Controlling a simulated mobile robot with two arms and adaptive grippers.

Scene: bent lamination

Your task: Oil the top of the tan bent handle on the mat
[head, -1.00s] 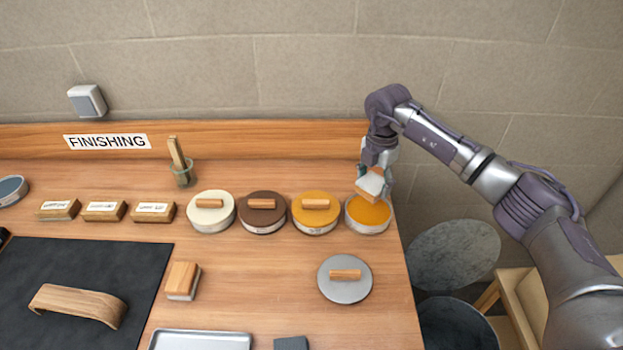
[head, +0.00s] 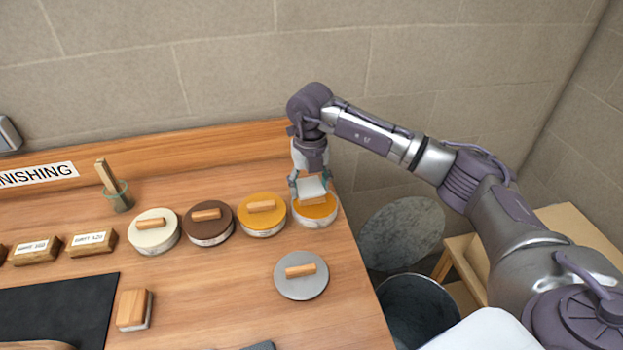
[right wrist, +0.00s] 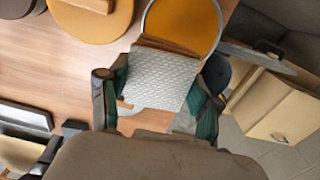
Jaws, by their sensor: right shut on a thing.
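The tan bent handle (head: 38,346) shows only as a sliver at the bottom left of the head view, on the dark mat (head: 55,308). My right gripper (head: 310,190) is shut on a wooden block with a white pad (head: 313,187). It holds the block over the open tin of amber stuff (head: 315,212), at the back right of the bench. In the right wrist view, the textured pad (right wrist: 160,78) is between the fingers, with the tin (right wrist: 185,22) just beyond. I cannot tell whether the block touches the amber surface. My left gripper is out of view.
Three tins with cream (head: 153,239), brown (head: 208,229) and amber (head: 261,221) tops stand left of the open tin. A grey lid (head: 302,284) lies in front. Another wood-backed block (head: 132,310) lies beside the mat. A dark bin (head: 418,308) stands right of the bench.

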